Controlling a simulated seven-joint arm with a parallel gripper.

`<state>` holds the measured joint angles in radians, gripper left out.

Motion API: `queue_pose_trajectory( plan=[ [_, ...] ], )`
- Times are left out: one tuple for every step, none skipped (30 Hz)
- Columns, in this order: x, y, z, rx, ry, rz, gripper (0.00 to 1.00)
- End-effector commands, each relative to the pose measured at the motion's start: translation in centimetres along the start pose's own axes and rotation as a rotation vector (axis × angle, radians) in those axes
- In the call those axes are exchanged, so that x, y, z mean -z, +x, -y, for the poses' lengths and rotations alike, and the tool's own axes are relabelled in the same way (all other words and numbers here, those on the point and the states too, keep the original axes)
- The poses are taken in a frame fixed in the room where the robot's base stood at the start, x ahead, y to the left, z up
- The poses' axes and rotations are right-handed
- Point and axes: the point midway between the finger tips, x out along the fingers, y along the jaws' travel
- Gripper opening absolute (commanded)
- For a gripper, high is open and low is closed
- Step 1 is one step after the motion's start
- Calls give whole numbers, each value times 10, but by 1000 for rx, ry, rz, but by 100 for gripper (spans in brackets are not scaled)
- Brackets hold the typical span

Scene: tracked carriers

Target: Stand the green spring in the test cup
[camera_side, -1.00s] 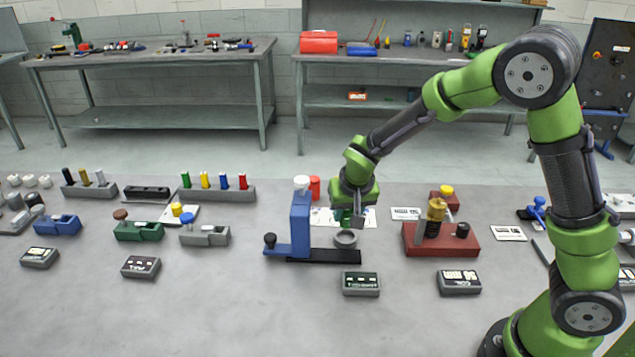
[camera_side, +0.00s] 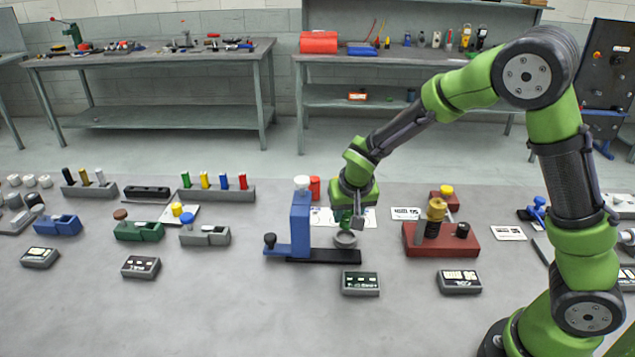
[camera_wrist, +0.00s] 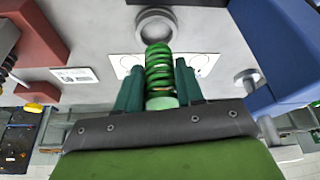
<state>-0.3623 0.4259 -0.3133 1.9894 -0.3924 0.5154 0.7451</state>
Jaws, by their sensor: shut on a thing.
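The green spring (camera_wrist: 158,68) is a coil held between the dark green fingers of my gripper (camera_wrist: 158,88) in the wrist view. My gripper (camera_side: 349,221) is shut on it in the side view, where only a small part of the green spring (camera_side: 346,219) shows. The test cup (camera_side: 345,241) is a grey round cup on the black base of the blue stand. The spring is just above and behind the cup's rim in the side view. The cup (camera_wrist: 156,25) also shows beyond the spring's end in the wrist view. Any contact between them cannot be told.
The blue stand (camera_side: 300,226) with a white top rises close left of the gripper. A red block (camera_side: 441,241) with a brass post is to the right. A small display box (camera_side: 360,283) lies in front. Bare bench lies in the foreground.

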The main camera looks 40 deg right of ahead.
Motion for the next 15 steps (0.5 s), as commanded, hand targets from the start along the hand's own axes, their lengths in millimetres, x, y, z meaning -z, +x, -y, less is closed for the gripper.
queue_pose_trajectory(
  plan=[
    [0, 0, 0, 0, 0, 0, 6],
    [0, 1, 0, 0, 0, 0, 6],
    [-1, 2, 0, 0, 0, 0, 6],
    [-1, 2, 0, 0, 0, 0, 6],
    [-1, 3, 0, 0, 0, 0, 6],
    [-1, 4, 0, 0, 0, 0, 6],
    [-2, 4, 0, 0, -1, 0, 6],
    [-2, 4, 0, 0, -1, 0, 6],
    [-2, 5, 0, 0, 0, 0, 6],
    [-2, 5, 0, 0, 0, 0, 6],
    [-2, 5, 0, 0, 0, 0, 6],
    [-2, 5, 0, 0, 0, 0, 6],
    [-2, 5, 0, 0, 0, 0, 6],
    [-2, 5, 0, 0, 0, 0, 6],
    [-2, 5, 0, 0, 0, 0, 6]
  ],
)
